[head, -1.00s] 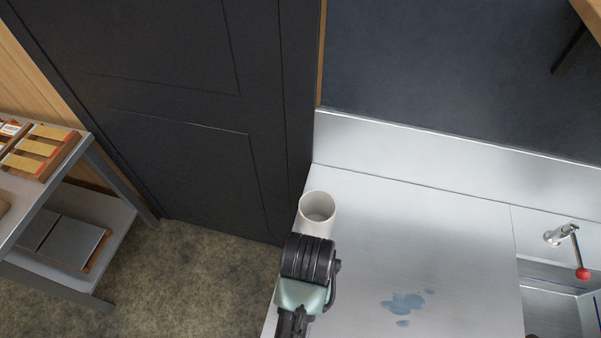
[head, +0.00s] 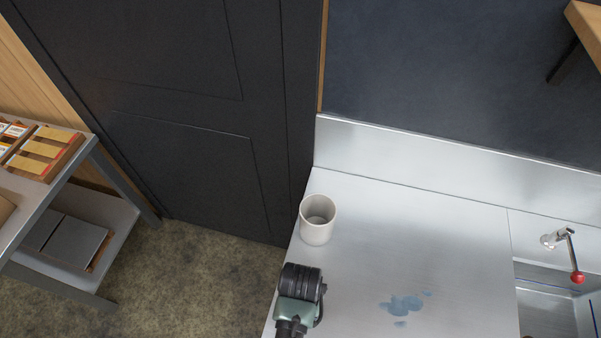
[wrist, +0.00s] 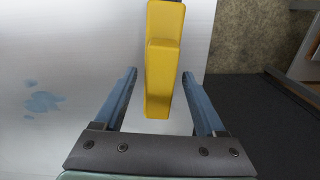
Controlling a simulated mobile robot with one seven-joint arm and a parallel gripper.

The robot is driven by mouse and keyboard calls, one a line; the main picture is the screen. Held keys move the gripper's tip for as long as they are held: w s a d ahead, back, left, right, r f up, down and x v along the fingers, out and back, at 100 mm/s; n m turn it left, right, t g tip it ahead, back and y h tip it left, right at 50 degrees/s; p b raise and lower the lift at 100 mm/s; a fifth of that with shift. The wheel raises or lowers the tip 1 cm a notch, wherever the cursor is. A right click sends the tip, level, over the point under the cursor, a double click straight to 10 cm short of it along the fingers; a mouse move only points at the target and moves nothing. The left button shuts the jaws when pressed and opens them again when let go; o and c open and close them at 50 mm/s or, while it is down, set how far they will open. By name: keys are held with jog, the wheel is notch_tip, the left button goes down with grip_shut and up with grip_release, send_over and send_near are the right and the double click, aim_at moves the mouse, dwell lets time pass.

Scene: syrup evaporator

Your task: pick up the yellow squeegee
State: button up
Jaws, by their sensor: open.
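The yellow squeegee (wrist: 163,65) shows in the wrist view as a long yellow piece running from the top edge down toward the palm. Its near end lies between the two blue-grey fingers of my gripper (wrist: 159,75). The fingers are open, with a gap on each side of the yellow piece. I cannot tell how far it is below the fingertips. In the head view, the squeegee is not visible, and only the dark wrist of my arm shows near the counter's left edge.
A pale cup (head: 317,228) stands on the steel counter (head: 400,235), just beyond my wrist. A blue wet patch (head: 404,305) lies to the right. A sink (head: 550,315) with a red-knobbed tap (head: 568,254) is at far right. A shelf (head: 95,220) stands at left across the floor.

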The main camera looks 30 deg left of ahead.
grip_shut()
jog(key=shift+r, duration=0.15)
notch_tip(320, 180, up, 10)
jog(key=shift+f+b, duration=0.1)
jog(key=shift+b, duration=0.45)
jog(key=c, duration=0.6)
grip_release()
jog(key=shift+c, duration=0.2)
grip_shut()
